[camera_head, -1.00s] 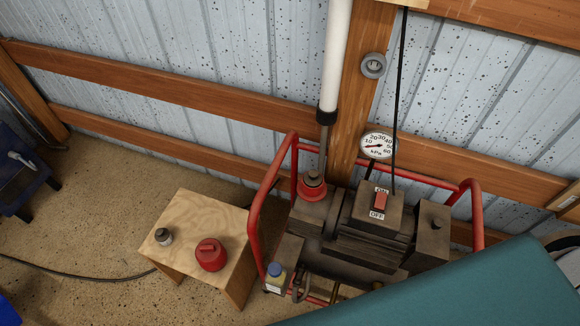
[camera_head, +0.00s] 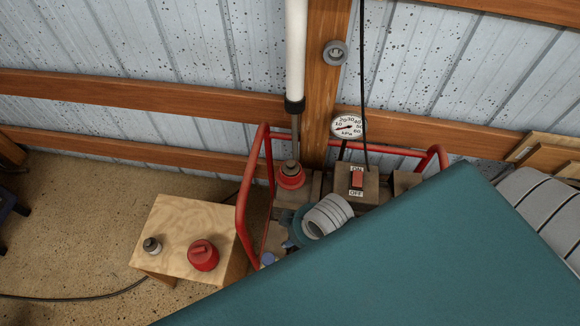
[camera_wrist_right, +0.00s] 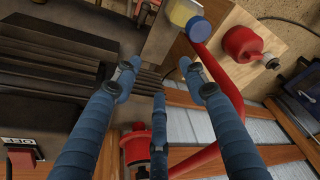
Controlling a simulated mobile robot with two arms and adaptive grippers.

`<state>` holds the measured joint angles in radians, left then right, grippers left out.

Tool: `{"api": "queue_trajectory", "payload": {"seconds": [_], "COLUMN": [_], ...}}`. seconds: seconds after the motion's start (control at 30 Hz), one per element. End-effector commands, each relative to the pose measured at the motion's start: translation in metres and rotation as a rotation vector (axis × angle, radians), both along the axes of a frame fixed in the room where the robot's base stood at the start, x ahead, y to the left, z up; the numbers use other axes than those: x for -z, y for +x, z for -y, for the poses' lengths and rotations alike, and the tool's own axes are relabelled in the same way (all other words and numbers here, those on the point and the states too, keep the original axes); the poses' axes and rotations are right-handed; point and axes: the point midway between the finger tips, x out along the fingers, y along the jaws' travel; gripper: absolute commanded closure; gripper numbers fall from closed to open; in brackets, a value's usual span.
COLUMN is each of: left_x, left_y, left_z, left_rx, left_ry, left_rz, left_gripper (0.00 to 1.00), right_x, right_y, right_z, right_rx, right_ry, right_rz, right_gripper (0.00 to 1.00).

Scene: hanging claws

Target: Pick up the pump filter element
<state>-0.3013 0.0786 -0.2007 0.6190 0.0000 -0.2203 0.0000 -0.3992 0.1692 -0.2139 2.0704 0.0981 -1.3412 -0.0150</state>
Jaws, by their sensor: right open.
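The small grey-and-white piece with a dark top (camera_head: 152,246), which looks like the filter element, stands on the wooden stool (camera_head: 172,215). A red cap (camera_head: 203,256) sits to its right. In the right wrist view the small piece (camera_wrist_right: 272,62) is at the upper right, partly beside the red cap (camera_wrist_right: 240,43). My right gripper (camera_wrist_right: 158,72) has its blue fingers spread, with nothing between them, over the pump (camera_wrist_right: 50,60). In the head view only a little of this gripper shows, over the pump. My left gripper is not in view.
A red tube frame (camera_head: 246,195) stands between pump and stool. A red fitting (camera_head: 291,176) is below the white pipe (camera_head: 297,50). A blue-capped bottle (camera_wrist_right: 185,18) is near my right fingers. A gauge (camera_head: 348,126) is at the wall post. Floor left of the stool is mostly clear.

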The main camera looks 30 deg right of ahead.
Motion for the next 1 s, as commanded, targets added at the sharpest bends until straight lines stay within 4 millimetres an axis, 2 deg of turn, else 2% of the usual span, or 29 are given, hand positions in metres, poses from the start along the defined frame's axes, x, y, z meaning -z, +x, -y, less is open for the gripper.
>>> {"api": "queue_trajectory", "payload": {"seconds": [0.03,0.1,0.3,0.47,0.57,0.67,0.8,0.9,1.0], "left_x": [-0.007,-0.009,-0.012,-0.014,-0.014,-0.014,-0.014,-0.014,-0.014], "left_y": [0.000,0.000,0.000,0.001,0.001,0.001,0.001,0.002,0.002], "left_z": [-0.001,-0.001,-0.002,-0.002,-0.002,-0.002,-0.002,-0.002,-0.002], "left_rx": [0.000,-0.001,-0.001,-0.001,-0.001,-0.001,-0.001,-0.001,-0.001], "left_ry": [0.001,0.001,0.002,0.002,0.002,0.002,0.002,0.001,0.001], "left_rz": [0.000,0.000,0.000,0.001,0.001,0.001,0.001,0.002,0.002], "left_gripper": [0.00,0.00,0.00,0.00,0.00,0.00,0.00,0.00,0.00], "right_x": [-0.033,-0.063,-0.100,-0.114,-0.120,-0.128,-0.148,-0.164,-0.174], "right_y": [0.015,0.028,0.053,0.077,0.097,0.121,0.151,0.165,0.173], "right_z": [-0.011,-0.030,-0.064,-0.069,-0.055,-0.027,0.021,0.048,0.065], "right_rx": [-0.047,-0.132,-0.360,-0.537,-0.628,-0.679,-0.683,-0.663,-0.648], "right_ry": [0.016,0.038,0.051,0.010,-0.041,-0.103,-0.164,-0.186,-0.195], "right_rz": [0.030,0.045,0.048,0.014,-0.032,-0.093,-0.170,-0.208,-0.231], "right_gripper": [0.57,0.57,0.57,0.57,0.57,0.57,0.57,0.57,0.57]}}
